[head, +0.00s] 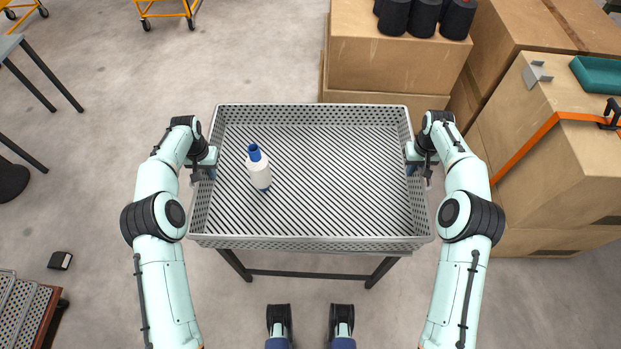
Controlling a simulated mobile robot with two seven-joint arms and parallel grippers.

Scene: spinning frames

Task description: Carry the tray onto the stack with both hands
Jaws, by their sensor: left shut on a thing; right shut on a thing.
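A grey perforated tray (313,243) with a slatted floor is in front of me in the head view. A white bottle with a blue cap (259,174) stands in its left part and looks upright. My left gripper (209,163) is shut on the tray's left wall, and my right gripper (412,161) is shut on its right wall. The fingertips are partly hidden at the walls. A dark-legged stand (310,274) shows below the tray's front edge. The tray hides the stand's top, so I cannot tell whether they touch.
Cardboard boxes (385,68) with black cylinders (424,16) stand behind the tray. More boxes (540,165), one with a teal bin (597,74), stand at right. A grey perforated piece (20,305) is at lower left. The floor left of the tray is mostly clear.

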